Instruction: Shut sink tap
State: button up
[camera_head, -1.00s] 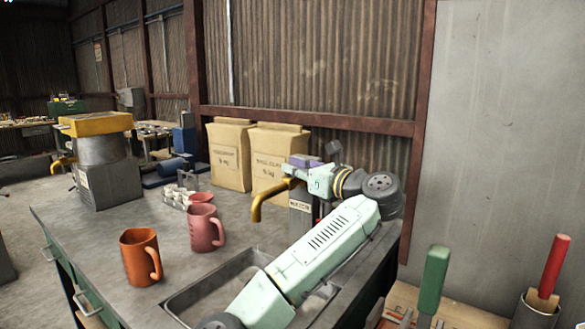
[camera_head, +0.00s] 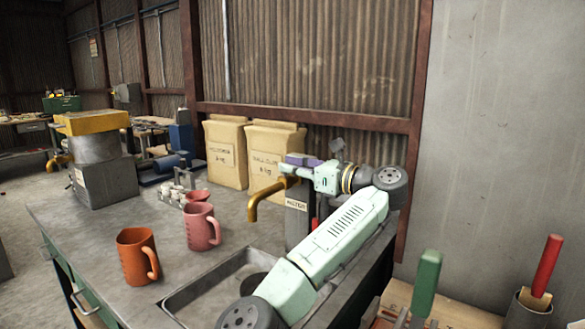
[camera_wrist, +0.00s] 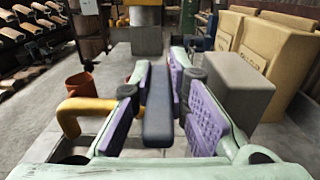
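The sink tap has a brass-yellow spout (camera_head: 264,198) and a grey body (camera_head: 297,218) with a label, beside the sink basin (camera_head: 178,300). The spout (camera_wrist: 88,106) also shows in the wrist view, left of my fingers. My gripper (camera_head: 300,163) is at the top of the tap. In the wrist view, my gripper (camera_wrist: 159,95) has its purple pads apart on either side of a dark blue-grey bar (camera_wrist: 158,112), apparently the tap's lever. I cannot tell whether the pads touch it. A grey block (camera_wrist: 240,85) stands right of my fingers.
An orange mug (camera_head: 135,256) and a pink mug (camera_head: 199,228) stand left of the sink. Paper bags (camera_head: 226,155) stand behind the tap. A machine with a yellow top (camera_head: 92,123) is at the far left. Green-handled (camera_head: 426,280) and red-handled (camera_head: 547,265) tools are at right.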

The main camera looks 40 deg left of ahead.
jog(key=o, duration=0.4)
jog(key=shift+o, duration=0.2)
jog(key=w+d, duration=0.2)
jog(key=d, duration=0.9)
jog(key=shift+d, duration=0.4)
